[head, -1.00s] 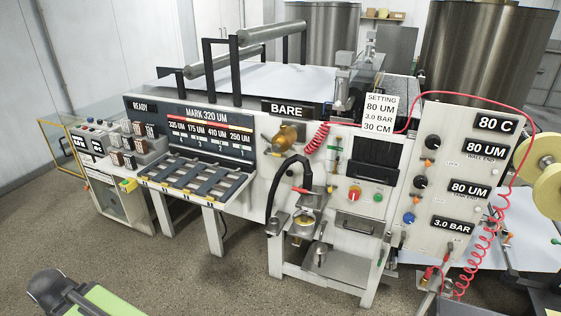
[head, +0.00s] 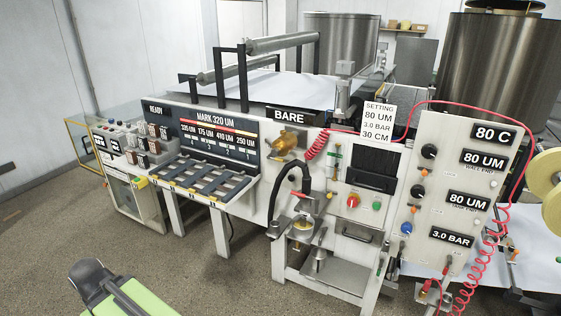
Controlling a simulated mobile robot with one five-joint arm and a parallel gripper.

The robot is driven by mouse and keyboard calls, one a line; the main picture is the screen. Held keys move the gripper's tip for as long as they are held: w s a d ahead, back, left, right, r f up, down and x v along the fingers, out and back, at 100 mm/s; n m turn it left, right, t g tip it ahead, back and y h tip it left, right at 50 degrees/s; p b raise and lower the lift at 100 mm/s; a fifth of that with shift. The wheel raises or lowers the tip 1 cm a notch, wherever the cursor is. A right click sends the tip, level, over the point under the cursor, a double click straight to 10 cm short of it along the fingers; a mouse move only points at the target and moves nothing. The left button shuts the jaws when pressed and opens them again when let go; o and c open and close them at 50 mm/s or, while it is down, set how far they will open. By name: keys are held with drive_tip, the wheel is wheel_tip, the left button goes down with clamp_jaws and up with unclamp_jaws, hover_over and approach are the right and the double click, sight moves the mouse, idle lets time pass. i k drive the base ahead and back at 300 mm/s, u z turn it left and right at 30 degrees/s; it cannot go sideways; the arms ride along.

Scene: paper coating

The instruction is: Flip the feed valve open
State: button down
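The machine is a long white coating line with a black feed hose (head: 279,185) curving down at its middle front. A small red lever (head: 304,194) sits at the hose's lower end, above a metal cup with yellowish contents (head: 302,225). It looks like the feed valve, but no label shows on it. The lever looks roughly level; I cannot tell whether it is open or closed. My gripper is not in view; only a dark and green part of my own body shows at the lower left.
A control panel (head: 433,190) with knobs and readouts of 80 C, 80 UM and 3.0 BAR stands at the right. A coiled red air line (head: 470,285) hangs beside it. A bar rack (head: 200,182) juts out left of the hose. The floor (head: 190,265) in front is clear.

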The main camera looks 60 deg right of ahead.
sight(269, 156)
drive_tip(key=z, duration=0.05)
drive_tip(key=i, duration=0.95)
drive_tip(key=u, duration=0.05)
